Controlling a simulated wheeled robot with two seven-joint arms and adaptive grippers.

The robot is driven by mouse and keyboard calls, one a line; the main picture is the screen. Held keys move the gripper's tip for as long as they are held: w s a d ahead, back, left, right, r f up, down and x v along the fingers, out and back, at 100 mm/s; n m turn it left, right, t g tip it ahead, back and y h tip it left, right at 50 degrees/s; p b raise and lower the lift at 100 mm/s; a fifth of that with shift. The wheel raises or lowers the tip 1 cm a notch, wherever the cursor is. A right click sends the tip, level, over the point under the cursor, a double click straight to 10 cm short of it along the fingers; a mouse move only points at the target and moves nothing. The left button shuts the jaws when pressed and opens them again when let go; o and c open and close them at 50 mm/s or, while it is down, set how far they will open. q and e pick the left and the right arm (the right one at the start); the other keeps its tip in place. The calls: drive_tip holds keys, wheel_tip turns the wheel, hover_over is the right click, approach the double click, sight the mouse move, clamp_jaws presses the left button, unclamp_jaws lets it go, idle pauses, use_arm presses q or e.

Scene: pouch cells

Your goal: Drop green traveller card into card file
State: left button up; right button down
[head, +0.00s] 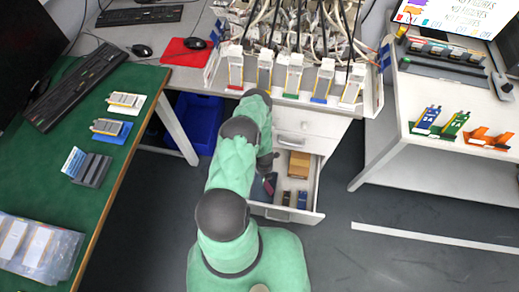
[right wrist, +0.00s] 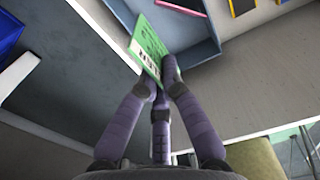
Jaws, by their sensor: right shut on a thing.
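My right gripper (right wrist: 158,88) is shut on a green card with white printed marks (right wrist: 149,47). The card stands tilted up between the fingertips, at the edge of a grey open drawer in the right wrist view. In the head view my arm reaches to the open drawer (head: 312,216) under the bench; its gripper is mostly hidden behind the arm, and the card cannot be made out there. A dark grey slotted holder (head: 93,170) with a blue and white card (head: 74,162) stands on the green table; it may be the card file. My left gripper is not in view.
The drawer holds a brown box (head: 299,165) and small dark blue items (head: 302,199). A blue bin (head: 197,122) stands under the bench. Pouch cells lie on the green table (head: 50,188), beside bagged items. A rack with cables (head: 293,40) fills the bench top.

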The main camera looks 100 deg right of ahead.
wheel_tip(320, 180, down, 6)
drive_tip(key=b, duration=0.5)
drive_tip(key=shift+r, duration=0.1)
drive_tip(key=c, duration=1.3)
unclamp_jaws()
drive_tip(key=shift+c, duration=0.2)
wheel_tip(320, 180, up, 12)
